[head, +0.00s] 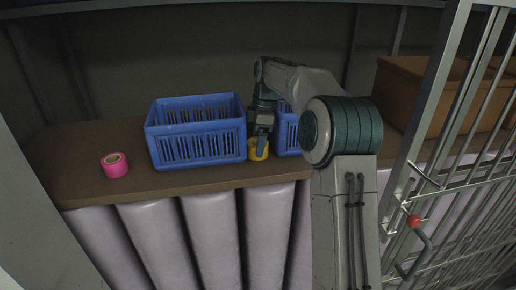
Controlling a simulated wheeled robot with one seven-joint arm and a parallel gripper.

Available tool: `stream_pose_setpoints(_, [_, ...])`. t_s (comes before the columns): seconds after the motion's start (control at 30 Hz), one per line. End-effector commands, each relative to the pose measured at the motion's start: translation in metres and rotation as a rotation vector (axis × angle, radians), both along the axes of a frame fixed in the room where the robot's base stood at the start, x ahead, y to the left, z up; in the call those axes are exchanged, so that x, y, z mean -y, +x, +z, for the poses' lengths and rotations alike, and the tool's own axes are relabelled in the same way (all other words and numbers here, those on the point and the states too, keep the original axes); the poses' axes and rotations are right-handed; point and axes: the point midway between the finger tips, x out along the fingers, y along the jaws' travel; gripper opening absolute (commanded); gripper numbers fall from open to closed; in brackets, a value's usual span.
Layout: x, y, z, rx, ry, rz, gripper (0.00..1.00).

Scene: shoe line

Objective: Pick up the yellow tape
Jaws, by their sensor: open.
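The yellow tape (253,153) sits on the brown shelf (95,187), in the narrow gap between two blue baskets. My gripper (261,148) points down at the tape from above, and its blue fingertip overlaps the tape in the picture. The gripper is open. Part of the tape is hidden behind the finger, and I cannot tell whether the fingers touch it or stand around it.
A blue basket (197,155) stands close on the left, and a second blue basket (288,139) is partly hidden behind my arm. A pink tape roll (115,166) lies further left. A cardboard box (405,93) and a metal barred gate (450,160) are at right.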

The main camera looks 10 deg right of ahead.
Motion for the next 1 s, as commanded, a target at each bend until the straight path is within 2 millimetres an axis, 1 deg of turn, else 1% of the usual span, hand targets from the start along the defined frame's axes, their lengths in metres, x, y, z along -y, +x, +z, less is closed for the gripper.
stream_pose_setpoints(0.03, [0.000, 0.000, 0.000, 0.000, 0.000, 0.000, 0.86])
stream_pose_setpoints(0.07, [0.000, 0.000, 0.000, 0.000, 0.000, 0.000, 0.84])
stream_pose_setpoints(0.1, [0.000, 0.000, 0.000, 0.000, 0.000, 0.000, 0.72])
stream_pose_setpoints(0.17, [0.000, 0.000, 0.000, 0.000, 0.000, 0.000, 0.56])
stream_pose_setpoints(0.2, [0.000, 0.000, 0.000, 0.000, 0.000, 0.000, 0.45])
stream_pose_setpoints(0.23, [0.000, 0.000, 0.000, 0.000, 0.000, 0.000, 0.37])
stream_pose_setpoints(0.53, [0.000, 0.000, 0.001, 0.001, 0.000, 0.000, 0.36])
stream_pose_setpoints(0.67, [0.000, 0.001, 0.006, 0.003, 0.000, 0.000, 0.36])
stream_pose_setpoints(0.77, [0.000, 0.001, 0.014, 0.003, 0.000, 0.000, 0.36])
stream_pose_setpoints(0.87, [0.000, 0.001, 0.026, 0.004, 0.000, -0.001, 0.36])
stream_pose_setpoints(1.0, [0.000, 0.001, 0.048, 0.004, 0.001, -0.001, 0.36])
